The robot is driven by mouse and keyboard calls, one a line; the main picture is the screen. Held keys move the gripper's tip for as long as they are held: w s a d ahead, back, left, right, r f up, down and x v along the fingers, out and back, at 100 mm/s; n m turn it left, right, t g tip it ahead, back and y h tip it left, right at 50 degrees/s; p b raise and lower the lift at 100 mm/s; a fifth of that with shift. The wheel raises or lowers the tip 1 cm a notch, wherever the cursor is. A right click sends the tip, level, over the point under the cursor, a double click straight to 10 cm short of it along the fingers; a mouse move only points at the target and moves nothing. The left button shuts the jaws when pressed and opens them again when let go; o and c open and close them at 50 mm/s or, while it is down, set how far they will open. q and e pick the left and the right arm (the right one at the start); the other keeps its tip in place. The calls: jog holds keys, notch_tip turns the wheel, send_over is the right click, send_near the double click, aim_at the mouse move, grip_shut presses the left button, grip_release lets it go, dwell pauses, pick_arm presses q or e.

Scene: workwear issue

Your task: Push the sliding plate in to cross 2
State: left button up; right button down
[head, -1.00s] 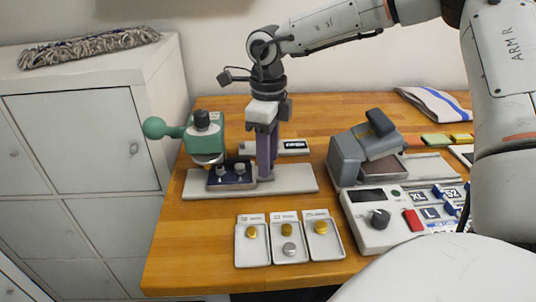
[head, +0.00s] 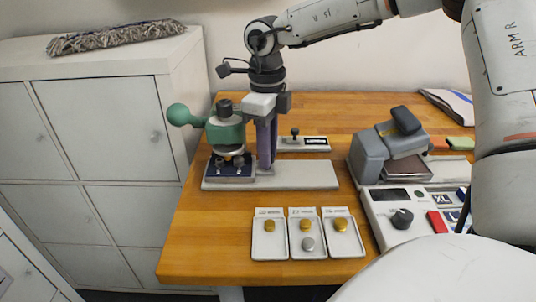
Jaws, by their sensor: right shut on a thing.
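The sliding plate (head: 217,178) is dark navy and carries small metal cups. It lies at the left end of the pale base (head: 305,175), under the green press (head: 225,132) with its round-knobbed lever. My right gripper (head: 266,163) comes down from above at the plate's right end. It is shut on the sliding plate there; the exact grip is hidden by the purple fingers. The cups sit close beneath the press's metal die. I cannot make out cross 2. My left gripper is not in view.
Three white trays (head: 269,252) with gold and silver pieces stand in front. A grey press-like machine (head: 368,160) and a control box (head: 381,231) stand on the right. A labelled bar with a dark knob (head: 295,132) lies behind my gripper. Grey cabinets adjoin on the left.

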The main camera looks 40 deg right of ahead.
jog(key=shift+w+a+r, duration=0.1)
jog(key=shift+w+a, duration=0.05)
jog(key=shift+a, duration=0.05)
jog(key=c, duration=1.5)
grip_release()
jog(key=shift+c, duration=0.2)
notch_tip(320, 180, up, 10)
jog(key=shift+r, duration=0.15)
